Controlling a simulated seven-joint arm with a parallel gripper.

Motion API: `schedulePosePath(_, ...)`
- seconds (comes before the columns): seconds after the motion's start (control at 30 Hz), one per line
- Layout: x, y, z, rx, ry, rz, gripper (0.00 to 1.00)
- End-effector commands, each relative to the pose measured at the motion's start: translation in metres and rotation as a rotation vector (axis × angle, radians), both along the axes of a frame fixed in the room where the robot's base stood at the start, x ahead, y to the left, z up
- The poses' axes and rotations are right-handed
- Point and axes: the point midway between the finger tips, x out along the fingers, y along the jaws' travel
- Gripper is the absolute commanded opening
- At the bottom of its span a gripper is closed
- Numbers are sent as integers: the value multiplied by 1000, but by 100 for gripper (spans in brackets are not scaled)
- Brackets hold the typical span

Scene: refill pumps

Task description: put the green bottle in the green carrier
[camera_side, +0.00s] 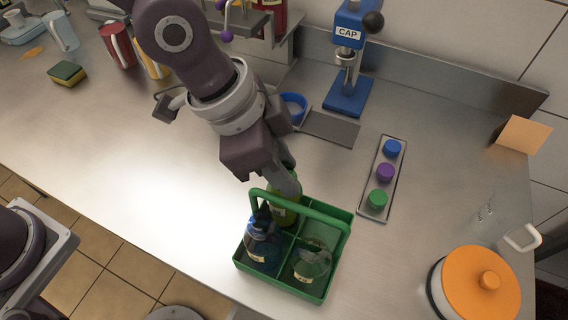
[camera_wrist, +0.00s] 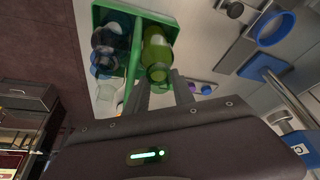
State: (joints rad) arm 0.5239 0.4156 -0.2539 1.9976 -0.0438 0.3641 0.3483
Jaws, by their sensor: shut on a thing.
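The green carrier (camera_side: 322,287) stands near the front edge of the counter, its handle arching over the compartments; it also shows in the wrist view (camera_wrist: 133,45). The green bottle (camera_side: 284,214) is at the carrier's back left compartment, partly hidden by the handle and my gripper. In the wrist view the green bottle (camera_wrist: 157,55) lies within the carrier's outline, just beyond my fingers. My gripper (camera_side: 287,187) points down and is shut on the green bottle's upper part. I cannot tell whether the bottle touches the carrier floor.
A dark blue bottle (camera_side: 262,246) and a clear bottle (camera_side: 311,262) fill the carrier's front compartments. A tray (camera_side: 364,207) with blue, purple and green caps lies to the right. A blue cap press (camera_side: 348,92) stands behind. An orange-lidded pot (camera_side: 474,285) is at front right.

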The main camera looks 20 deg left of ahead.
Motion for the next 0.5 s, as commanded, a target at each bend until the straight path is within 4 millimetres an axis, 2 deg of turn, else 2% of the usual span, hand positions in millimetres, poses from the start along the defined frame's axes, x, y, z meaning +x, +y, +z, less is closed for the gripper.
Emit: schedulePosePath(0.5,0,0,-7,-1,0,1,0)
